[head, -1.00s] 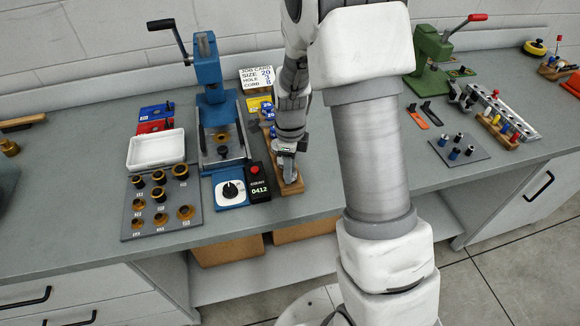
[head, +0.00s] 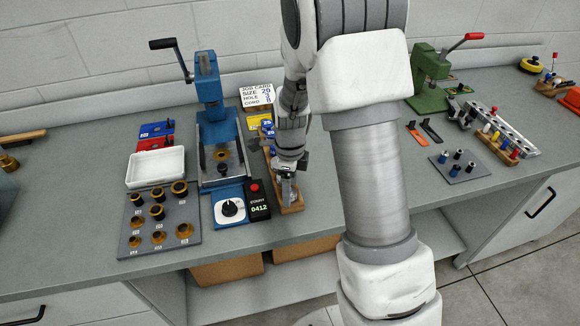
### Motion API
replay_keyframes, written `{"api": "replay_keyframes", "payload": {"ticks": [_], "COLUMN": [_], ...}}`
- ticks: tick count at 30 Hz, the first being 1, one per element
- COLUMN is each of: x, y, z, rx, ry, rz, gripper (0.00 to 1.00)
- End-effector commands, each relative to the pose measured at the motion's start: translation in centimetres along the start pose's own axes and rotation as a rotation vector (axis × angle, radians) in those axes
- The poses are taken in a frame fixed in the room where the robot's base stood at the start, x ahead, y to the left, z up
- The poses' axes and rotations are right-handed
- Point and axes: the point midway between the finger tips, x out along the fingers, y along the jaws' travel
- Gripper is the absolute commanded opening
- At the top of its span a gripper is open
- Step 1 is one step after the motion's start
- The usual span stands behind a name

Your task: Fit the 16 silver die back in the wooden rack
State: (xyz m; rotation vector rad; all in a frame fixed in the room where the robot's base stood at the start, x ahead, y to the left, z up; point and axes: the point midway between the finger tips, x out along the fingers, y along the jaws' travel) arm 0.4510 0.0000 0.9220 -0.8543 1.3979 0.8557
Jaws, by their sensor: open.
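The wooden rack (head: 293,208) is a long narrow strip on the bench, running front to back just right of the blue press. My gripper (head: 287,186) is over its front part, pointing down, and hides much of it. The gripper is open. A silver shape shows by the fingertips, too small to tell whether it is the 16 silver die or part of a finger. Blue and yellow marked pieces (head: 267,125) show at the rack's far end. I cannot read a 16 on any piece.
The blue press (head: 211,85), start box (head: 259,210) and dial (head: 230,207) stand close on the left. A grey plate of brass rings (head: 160,240) and a white tray (head: 156,167) are further left. A green press (head: 430,85) and small racks are at right, beyond my arm.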

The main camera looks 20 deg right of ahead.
Motion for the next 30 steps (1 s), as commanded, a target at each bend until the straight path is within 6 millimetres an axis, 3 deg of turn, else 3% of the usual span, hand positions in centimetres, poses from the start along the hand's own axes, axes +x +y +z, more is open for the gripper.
{"api": "replay_keyframes", "payload": {"ticks": [18,24,30], "x": [-13.8,-16.2,-16.9], "y": [-0.1,-0.1,0.0], "z": [0.1,0.0,-0.1], "rx": [-0.001,0.000,-0.002], "ry": [-0.004,-0.002,-0.001], "rz": [-0.005,-0.003,-0.002], "gripper": [0.79,0.79,0.79]}}
